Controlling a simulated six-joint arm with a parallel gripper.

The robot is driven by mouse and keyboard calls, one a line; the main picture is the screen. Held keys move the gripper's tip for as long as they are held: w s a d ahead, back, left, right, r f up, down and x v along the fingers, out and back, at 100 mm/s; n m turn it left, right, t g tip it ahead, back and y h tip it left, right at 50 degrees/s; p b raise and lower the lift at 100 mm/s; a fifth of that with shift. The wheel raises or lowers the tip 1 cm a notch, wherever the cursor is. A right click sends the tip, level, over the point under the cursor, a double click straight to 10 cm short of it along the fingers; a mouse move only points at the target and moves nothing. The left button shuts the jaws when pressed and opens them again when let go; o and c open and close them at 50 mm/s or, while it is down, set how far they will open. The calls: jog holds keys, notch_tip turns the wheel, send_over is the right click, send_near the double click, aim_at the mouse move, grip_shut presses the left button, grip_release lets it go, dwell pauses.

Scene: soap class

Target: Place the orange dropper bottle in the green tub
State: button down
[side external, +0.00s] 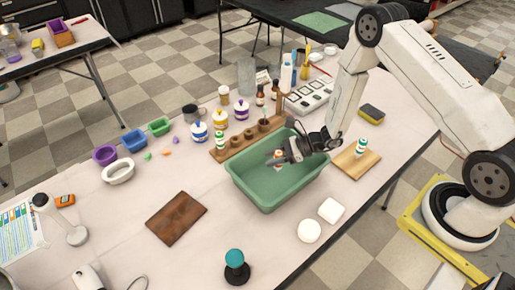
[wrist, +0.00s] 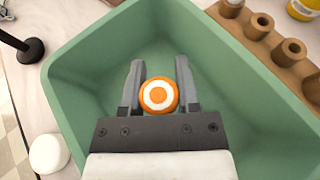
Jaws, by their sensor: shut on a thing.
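The green tub (side external: 268,192) stands on the table, open side up; its walls surround the gripper in the wrist view (wrist: 75,70). My gripper (side external: 280,157) points down into the tub and is shut on the orange dropper bottle (side external: 279,151). In the wrist view the bottle shows from above as an orange and white ringed top (wrist: 159,95) between the two grey fingers of my gripper (wrist: 160,75). The bottle is inside the tub's outline. I cannot tell whether its base touches the tub floor.
A wooden rack (side external: 236,146) with holes and a green-and-white bottle (side external: 219,142) stands beside the tub's back left. A wooden board (side external: 347,166) with another green-and-white bottle (side external: 360,147) lies to the right. White soaps (side external: 309,231) lie in front. A brown board (side external: 176,218) lies left.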

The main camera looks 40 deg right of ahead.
jog(key=shift+f, duration=1.3)
jog(key=shift+f, duration=0.15)
jog(key=shift+c, duration=1.6)
grip_release()
jog(key=shift+s+d+r, duration=0.1)
jog(key=shift+r, duration=0.1)
jog(key=v, duration=1.1)
jog(key=shift+s+d+r, duration=0.15)
jog(key=shift+s+d, duration=0.05)
jog(key=shift+d, duration=0.1)
